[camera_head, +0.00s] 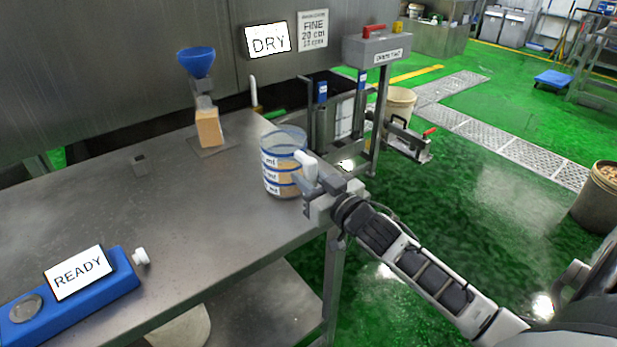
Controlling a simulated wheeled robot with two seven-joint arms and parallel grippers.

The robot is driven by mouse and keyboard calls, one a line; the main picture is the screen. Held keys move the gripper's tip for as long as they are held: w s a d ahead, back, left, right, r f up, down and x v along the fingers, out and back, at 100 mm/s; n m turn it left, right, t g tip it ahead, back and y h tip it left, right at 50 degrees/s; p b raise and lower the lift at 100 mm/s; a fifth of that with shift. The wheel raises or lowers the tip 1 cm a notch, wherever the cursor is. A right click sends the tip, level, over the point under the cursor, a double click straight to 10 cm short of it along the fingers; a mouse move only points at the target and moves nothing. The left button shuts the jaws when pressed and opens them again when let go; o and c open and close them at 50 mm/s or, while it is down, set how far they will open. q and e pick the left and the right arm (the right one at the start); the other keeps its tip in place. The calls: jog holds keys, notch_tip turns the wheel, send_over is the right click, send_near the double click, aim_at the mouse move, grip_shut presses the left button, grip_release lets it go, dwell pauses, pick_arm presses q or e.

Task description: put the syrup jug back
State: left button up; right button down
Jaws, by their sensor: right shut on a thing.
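The syrup jug (284,148) is a clear cylinder with blue bands, white "ml" labels and tan contents. It looks upright at the right edge of the steel table (215,185). My right gripper (308,172) comes in from the right and is shut on the jug, at its pale handle side. The fingertips are partly hidden against the jug. I cannot tell whether the jug's base touches the table top. My left gripper is not in view.
A blue funnel on a stand (196,62) is at the table's back. A blue unit with a "READY" sign (78,273) lies at the front left. A grey frame with a red-handled box (376,50) stands beyond the table's right edge. The table's middle is mostly clear.

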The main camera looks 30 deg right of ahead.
jog(key=c, duration=1.2)
grip_release()
jog(key=shift+f, duration=0.1)
jog(key=s+d, duration=0.1)
jog(key=s, duration=1.1)
jog(key=s+a+f+n+g+y, duration=0.1)
jog(key=s+a+f+g, duration=0.2)
jog(key=s+a+f, duration=0.2)
jog(key=s+a+f+g, duration=0.4)
jog(key=a+f, duration=0.8)
jog(key=f, duration=0.2)
jog(key=shift+s+a+n+g+y+b, duration=0.15)
jog(key=shift+s+n+g+y+b, duration=0.15)
jog(key=shift+s+n+y, duration=0.1)
